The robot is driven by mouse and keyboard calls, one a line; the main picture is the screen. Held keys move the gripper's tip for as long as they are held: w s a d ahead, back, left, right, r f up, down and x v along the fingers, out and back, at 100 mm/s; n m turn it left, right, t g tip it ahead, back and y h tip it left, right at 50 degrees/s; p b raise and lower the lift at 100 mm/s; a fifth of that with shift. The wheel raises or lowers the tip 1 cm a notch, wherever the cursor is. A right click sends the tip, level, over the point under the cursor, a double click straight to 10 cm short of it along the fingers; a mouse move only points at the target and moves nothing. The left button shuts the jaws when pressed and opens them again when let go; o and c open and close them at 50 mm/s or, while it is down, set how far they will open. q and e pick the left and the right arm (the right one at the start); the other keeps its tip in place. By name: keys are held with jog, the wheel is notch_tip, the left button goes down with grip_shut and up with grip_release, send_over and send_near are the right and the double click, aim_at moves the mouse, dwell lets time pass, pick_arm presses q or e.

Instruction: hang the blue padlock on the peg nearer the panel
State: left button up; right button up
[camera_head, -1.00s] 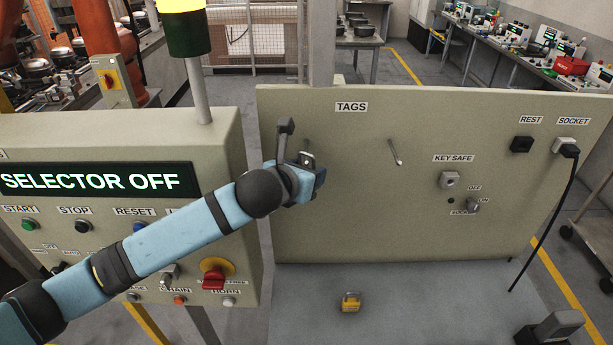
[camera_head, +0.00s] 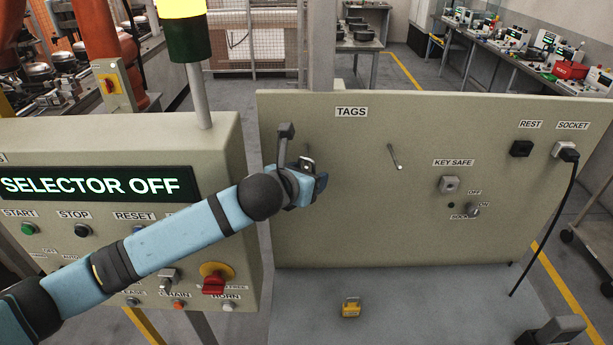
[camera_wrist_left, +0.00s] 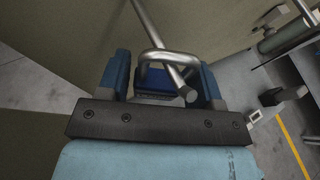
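The blue padlock (camera_wrist_left: 155,82) sits between the fingers of my left gripper (camera_wrist_left: 163,84), which appears shut on it. Its metal shackle (camera_wrist_left: 170,56) stands out past the fingers. In the wrist view a metal peg (camera_wrist_left: 152,25) comes down from above, and its free end shows within the shackle outline. It looks threaded through, but I cannot tell for sure. In the head view my left gripper (camera_head: 308,188) is at the left part of the TAGS board, with the shackle (camera_head: 307,163) showing; the left peg (camera_head: 308,148) is mostly hidden there. My right gripper is out of view.
The TAGS board (camera_head: 350,220) carries another peg (camera_head: 395,158), empty, to the right. The SELECTOR OFF panel (camera_head: 225,150) stands left, under my left arm. A yellow padlock (camera_head: 350,307) lies below the board. A cable (camera_head: 550,235) hangs at the right.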

pick_arm(q)
jog(key=shift+o, duration=1.2)
